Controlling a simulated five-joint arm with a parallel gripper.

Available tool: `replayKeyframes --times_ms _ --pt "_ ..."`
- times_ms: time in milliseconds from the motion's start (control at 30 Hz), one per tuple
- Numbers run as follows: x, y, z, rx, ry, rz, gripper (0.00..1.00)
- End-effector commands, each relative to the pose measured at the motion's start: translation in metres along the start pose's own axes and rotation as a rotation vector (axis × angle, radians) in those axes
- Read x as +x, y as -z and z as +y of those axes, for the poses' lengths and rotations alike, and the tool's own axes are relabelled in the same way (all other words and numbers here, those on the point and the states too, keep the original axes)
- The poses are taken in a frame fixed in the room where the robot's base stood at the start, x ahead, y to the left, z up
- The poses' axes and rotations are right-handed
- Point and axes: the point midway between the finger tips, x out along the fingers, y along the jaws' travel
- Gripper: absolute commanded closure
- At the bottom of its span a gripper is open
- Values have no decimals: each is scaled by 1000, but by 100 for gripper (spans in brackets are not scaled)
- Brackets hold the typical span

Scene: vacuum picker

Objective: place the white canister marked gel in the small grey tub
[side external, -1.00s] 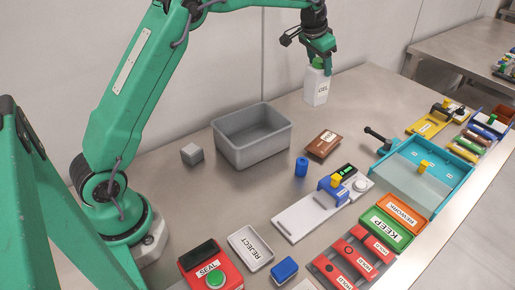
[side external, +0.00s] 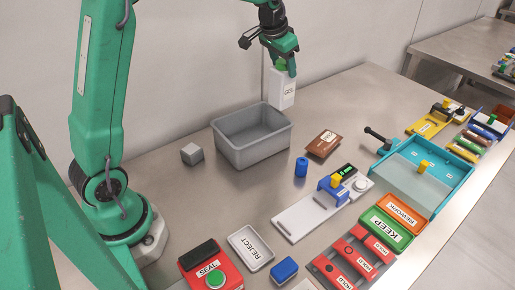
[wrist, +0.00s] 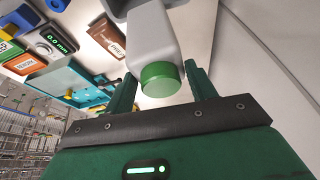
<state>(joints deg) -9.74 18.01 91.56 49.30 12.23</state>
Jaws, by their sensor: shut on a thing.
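The white canister marked GEL (side external: 282,92) hangs upright, slightly tilted, from my gripper (side external: 286,66). My gripper is shut on it near its green cap, which shows between the fingers in the wrist view (wrist: 162,80). The grey tub (side external: 240,150) stands on the table at the back, empty as far as I can see.
A small grey cube (side external: 191,153) sits left of the tub. A white reject tray (side external: 251,247) and a red seal box (side external: 213,272) are in front. The wall is close behind the tub.

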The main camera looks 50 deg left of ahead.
Motion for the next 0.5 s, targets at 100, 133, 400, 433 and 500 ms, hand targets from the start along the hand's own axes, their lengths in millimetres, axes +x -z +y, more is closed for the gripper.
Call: replayKeyframes --times_ms 100,133,400,433,500 --pt "-9 -24 -4 -23 7 1 100" --pt "-10 -30 -5 -29 8 0 100" --pt "-20 -77 -9 -70 20 -4 100" --pt "-21 -81 -9 -73 21 -3 100" --pt "-22 -88 -10 -79 22 -5 100"
